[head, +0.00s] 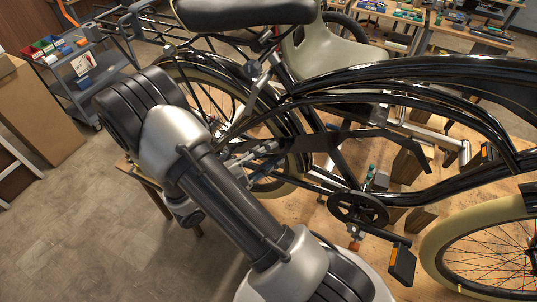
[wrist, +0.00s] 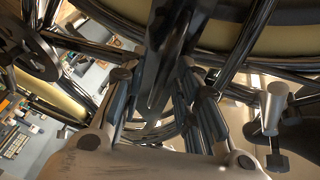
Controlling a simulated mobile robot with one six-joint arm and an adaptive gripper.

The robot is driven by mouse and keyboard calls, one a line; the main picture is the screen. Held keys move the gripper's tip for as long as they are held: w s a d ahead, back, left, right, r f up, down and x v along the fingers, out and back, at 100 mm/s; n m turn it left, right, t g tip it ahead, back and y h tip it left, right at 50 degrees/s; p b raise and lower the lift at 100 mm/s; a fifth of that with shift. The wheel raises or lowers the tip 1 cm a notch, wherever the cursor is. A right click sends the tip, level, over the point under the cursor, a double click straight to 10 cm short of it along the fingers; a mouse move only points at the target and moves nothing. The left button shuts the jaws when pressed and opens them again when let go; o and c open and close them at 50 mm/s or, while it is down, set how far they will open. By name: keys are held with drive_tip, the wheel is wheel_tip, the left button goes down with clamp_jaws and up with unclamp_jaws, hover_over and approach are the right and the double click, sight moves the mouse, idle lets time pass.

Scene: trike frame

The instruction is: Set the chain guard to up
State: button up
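The chain guard (head: 370,135) is a long black plate on the trike frame. In the head view it stands well above the chainring (head: 358,208), and its narrow rear end reaches left toward my gripper (head: 258,150). In the wrist view the dark tapering guard (wrist: 160,62) runs down between the two fingers of my gripper (wrist: 160,100). The fingers are spread, with gaps visible beside the guard. Whether either finger touches it cannot be told. My arm hides part of the rear area in the head view.
Black frame tubes (head: 430,75) and the rear wheel (head: 215,75) crowd around my gripper. A pedal (head: 402,264) hangs below the chainring. The front wheel (head: 490,250) is at the right. A tool cart (head: 80,80) stands at the left, beyond open floor.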

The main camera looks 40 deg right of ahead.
drive_tip(key=shift+a, duration=0.1)
drive_tip(key=a, duration=1.1)
drive_tip(key=shift+w+a+f, duration=0.25)
drive_tip(key=shift+w+a, duration=0.05)
drive_tip(key=shift+a, duration=0.1)
